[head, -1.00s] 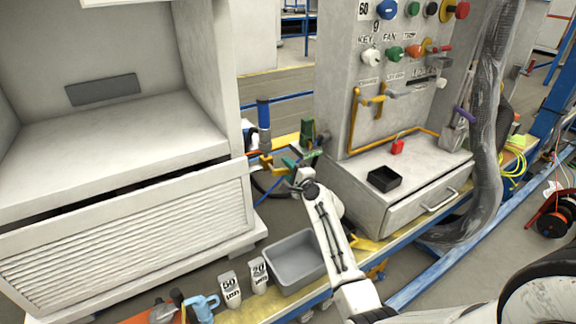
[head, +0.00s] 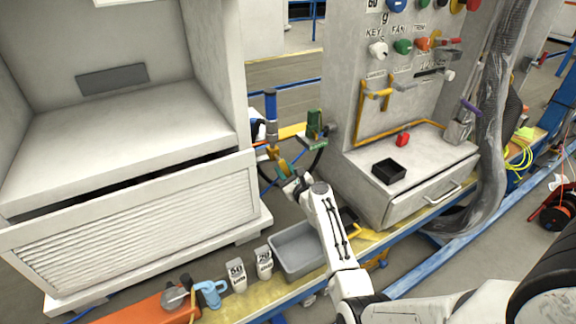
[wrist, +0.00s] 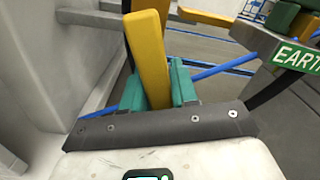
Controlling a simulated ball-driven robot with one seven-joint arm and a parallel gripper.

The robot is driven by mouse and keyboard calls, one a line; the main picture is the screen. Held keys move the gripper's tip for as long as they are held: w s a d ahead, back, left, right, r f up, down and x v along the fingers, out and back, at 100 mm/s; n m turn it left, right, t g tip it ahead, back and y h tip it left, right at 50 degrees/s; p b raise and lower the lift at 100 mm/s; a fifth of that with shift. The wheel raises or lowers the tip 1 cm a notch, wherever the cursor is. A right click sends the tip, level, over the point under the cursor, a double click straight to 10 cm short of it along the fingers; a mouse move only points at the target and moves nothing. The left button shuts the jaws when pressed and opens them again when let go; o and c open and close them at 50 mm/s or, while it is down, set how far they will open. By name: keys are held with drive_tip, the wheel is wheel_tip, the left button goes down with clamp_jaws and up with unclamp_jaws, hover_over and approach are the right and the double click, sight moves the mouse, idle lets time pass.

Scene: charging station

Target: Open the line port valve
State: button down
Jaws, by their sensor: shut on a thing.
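The line port valve shows as a yellow lever (head: 275,152) below a vertical blue pipe (head: 271,108), beside the white cabinet's right edge. My gripper (head: 284,171) reaches it from the lower right. In the wrist view the yellow lever (wrist: 148,50) runs down between the two green fingertips of my gripper (wrist: 157,88). The fingers are shut on the lever, one on each side. The lever's lower end is hidden behind the dark gripper bar. The valve body is small and partly hidden in the head view.
A green block (head: 315,122) stands right of the valve; a green EARTH label (wrist: 297,56) is close at the right in the wrist view. The white cabinet (head: 200,110) borders the left. A grey bin (head: 296,250) and a control panel with drawer (head: 425,205) stand nearby.

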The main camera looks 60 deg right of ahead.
drive_tip(key=shift+w+a+f+m+p, duration=0.2)
drive_tip(key=shift+a+m+p, duration=0.25)
drive_tip(key=shift+m, duration=0.6)
drive_tip(key=shift+w+a+f+m+p, duration=0.1)
drive_tip(key=shift+w+a+m+p, duration=0.25)
drive_tip(key=shift+m, duration=0.7)
drive_tip(key=shift+a, duration=0.1)
drive_tip(key=c, duration=1)
unclamp_jaws()
drive_tip(key=shift+r, duration=0.1)
drive_tip(key=shift+o, duration=0.2)
drive_tip(key=shift+s, duration=0.1)
drive_tip(key=p+v, duration=0.2)
drive_tip(key=v, duration=0.8)
drive_tip(key=shift+s+a, duration=0.25)
